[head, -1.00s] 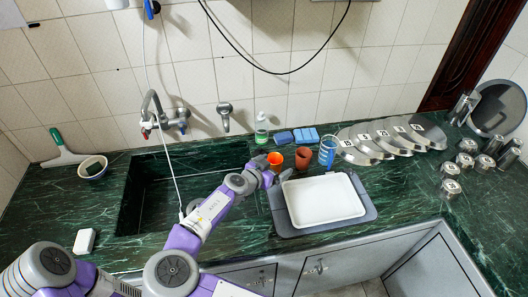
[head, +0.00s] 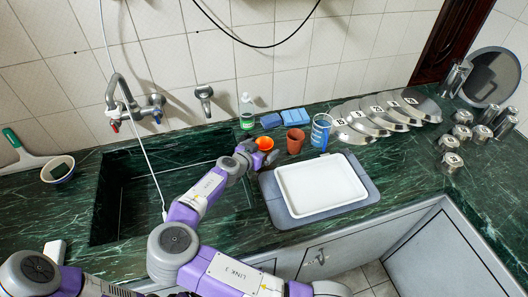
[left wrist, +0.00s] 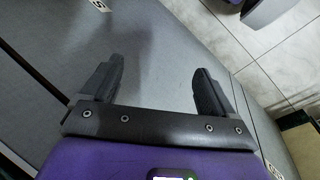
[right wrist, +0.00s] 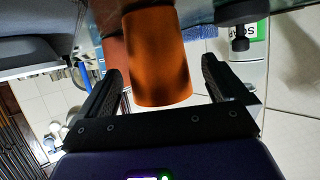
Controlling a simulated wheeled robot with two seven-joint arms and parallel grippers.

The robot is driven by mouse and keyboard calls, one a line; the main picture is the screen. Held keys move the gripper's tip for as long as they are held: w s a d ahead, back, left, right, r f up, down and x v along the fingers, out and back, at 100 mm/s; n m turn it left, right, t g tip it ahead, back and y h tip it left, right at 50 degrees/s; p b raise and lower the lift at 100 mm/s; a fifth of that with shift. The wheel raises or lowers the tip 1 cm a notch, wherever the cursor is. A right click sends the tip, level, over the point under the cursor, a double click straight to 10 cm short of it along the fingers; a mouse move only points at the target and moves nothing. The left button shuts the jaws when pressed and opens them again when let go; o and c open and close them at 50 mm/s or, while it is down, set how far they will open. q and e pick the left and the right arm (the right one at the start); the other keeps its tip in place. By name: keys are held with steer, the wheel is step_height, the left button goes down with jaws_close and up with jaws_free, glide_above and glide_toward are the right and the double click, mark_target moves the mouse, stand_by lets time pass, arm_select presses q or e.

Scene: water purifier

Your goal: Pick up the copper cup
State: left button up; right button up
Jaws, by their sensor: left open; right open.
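The copper cup, bright orange (head: 265,144), stands on the green counter just right of the sink. My right gripper (head: 257,159) is at its near left side in the head view, hiding its lower part. In the right wrist view the copper cup (right wrist: 157,50) lies between the two open fingers of my right gripper (right wrist: 163,70), with a gap visible on the right side. A duller brown-red cup (head: 295,141) stands to its right. My left gripper (left wrist: 159,68) is open and empty, over grey cabinet fronts and floor tiles in the left wrist view.
A green-labelled soap bottle (head: 247,112) and blue sponges (head: 293,117) stand behind the cups. A blue-white glass (head: 320,131) is to the right. A white tray (head: 322,186) on a grey mat lies close in front. The sink (head: 120,215) is left, with a hanging white hose.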

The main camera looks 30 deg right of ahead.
steer(key=shift+x, duration=0.85)
steer(key=shift+r, duration=0.1)
steer(key=c, duration=1.1)
steer(key=shift+r, duration=0.1)
